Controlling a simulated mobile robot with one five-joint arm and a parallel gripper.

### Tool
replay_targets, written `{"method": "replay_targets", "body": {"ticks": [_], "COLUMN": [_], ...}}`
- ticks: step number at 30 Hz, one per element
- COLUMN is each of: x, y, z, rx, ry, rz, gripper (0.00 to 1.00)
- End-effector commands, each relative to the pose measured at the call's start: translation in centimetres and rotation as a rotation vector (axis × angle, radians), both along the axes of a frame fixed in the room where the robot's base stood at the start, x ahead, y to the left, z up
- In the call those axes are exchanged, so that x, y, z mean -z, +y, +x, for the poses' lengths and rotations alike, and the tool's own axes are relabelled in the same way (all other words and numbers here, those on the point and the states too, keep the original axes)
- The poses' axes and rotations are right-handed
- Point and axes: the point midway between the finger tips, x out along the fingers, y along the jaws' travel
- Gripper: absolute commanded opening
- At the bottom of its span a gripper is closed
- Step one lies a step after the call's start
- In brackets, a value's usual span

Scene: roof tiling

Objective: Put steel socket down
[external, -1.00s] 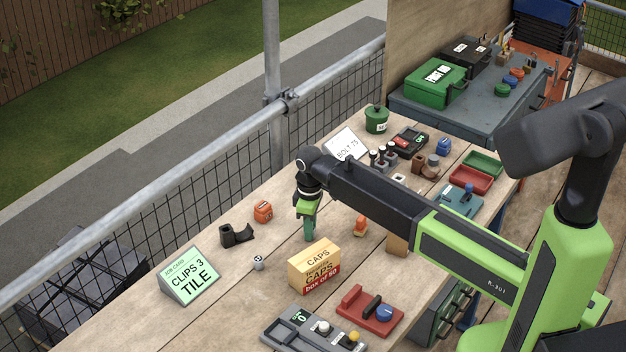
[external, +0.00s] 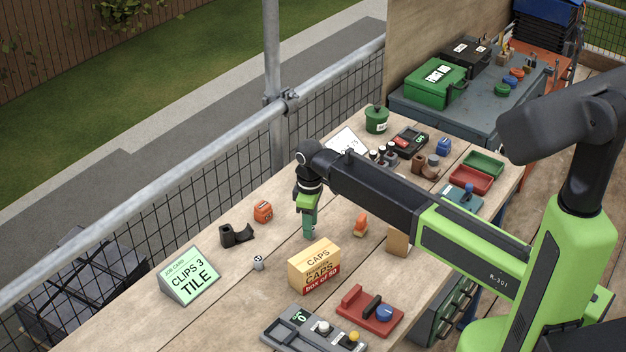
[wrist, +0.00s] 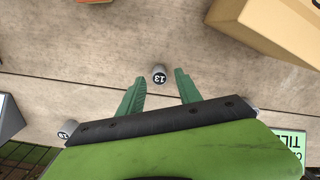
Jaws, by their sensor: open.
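A small steel socket (wrist: 159,76) with a black-on-white 13 on its top stands on the wooden bench in the wrist view. It lies between and just beyond the tips of my gripper (wrist: 160,82). The two green fingers are apart, with a gap visible on each side of the socket. In the external view my gripper (external: 309,232) points down at the bench behind the yellow caps box (external: 314,265); the 13 socket cannot be made out there. Another grey socket (external: 258,262) stands left of the box.
A green job card (external: 190,276) and a black holder (external: 236,235) are to the left, with an orange block (external: 263,211) near the fence edge. An orange stamp-like piece (external: 360,224) stands right of my gripper. Red (external: 370,311) and grey fixtures are in front.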

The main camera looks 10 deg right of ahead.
Motion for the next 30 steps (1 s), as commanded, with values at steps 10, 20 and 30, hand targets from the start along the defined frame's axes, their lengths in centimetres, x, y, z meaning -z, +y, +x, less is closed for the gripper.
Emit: {"method": "replay_targets", "body": {"ticks": [10,20,30], "x": [-8.6,-10.3,-10.2], "y": [0.0,0.0,-6.4], "z": [0.0,0.0,0.7], "rx": [0.000,0.000,0.128], "ry": [0.000,0.000,0.000], "rz": [0.000,0.000,-0.001], "gripper": [0.41,0.41,0.41]}}
